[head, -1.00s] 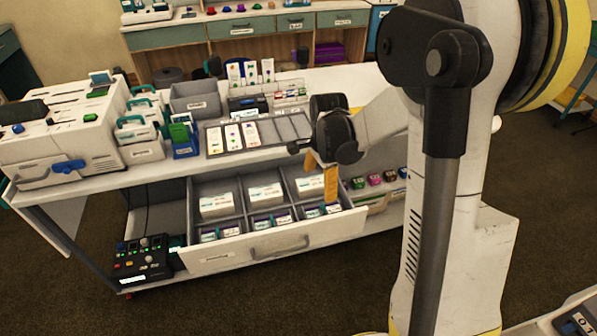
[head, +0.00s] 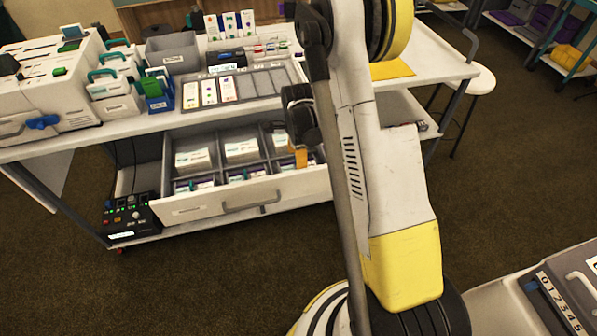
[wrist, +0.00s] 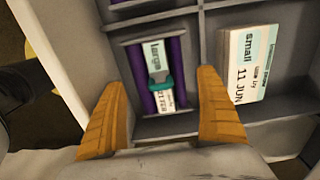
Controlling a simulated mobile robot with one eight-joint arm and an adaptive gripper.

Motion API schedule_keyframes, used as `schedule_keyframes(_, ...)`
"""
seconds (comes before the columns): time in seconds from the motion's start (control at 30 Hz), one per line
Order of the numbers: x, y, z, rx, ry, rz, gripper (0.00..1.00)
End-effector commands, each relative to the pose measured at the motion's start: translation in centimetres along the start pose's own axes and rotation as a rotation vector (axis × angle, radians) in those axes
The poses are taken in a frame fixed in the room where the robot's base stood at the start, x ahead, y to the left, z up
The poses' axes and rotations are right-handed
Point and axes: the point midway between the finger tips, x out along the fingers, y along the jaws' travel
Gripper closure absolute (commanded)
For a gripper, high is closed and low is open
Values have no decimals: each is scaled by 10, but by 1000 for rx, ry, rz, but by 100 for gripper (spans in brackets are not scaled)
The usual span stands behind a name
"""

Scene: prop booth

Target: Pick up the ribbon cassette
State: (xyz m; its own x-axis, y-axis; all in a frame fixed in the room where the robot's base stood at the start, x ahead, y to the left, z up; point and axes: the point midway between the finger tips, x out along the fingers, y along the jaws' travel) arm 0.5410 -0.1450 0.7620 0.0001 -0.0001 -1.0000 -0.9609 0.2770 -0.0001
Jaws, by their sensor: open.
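A ribbon cassette (wrist: 180,56) with purple side rolls, a pale label reading "large" and a teal tab lies in a drawer compartment in the wrist view. My gripper (wrist: 166,105) is open, its two orange fingers on either side of the cassette with gaps between. In the head view my gripper (head: 300,157) reaches down into the front right part of the open drawer (head: 205,208) and partly hides the cassette there. Similar ribbon cassettes lie in the front left (head: 193,184) and front middle (head: 246,174) compartments.
Stacks of cards fill the rear compartments; one card stack (wrist: 246,65) is beside the right finger. Grey dividers (wrist: 210,45) run close to the fingers. A sample tray (head: 240,87) and a white machine (head: 50,85) stand on the bench above the drawer.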

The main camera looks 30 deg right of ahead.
Motion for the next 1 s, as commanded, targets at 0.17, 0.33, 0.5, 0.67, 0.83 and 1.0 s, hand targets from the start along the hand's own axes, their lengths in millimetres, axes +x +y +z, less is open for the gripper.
schedule_keyframes(0.17,29,0,0,0,0,0,15)
schedule_keyframes(0.33,29,0,0,-1,0,0,15)
schedule_keyframes(0.5,29,0,0,-1,0,0,48)
schedule_keyframes(0.67,29,0,0,-1,0,0,60)
schedule_keyframes(0.83,29,0,0,-1,0,0,60)
schedule_keyframes(1.0,20,0,0,-1,0,0,60)
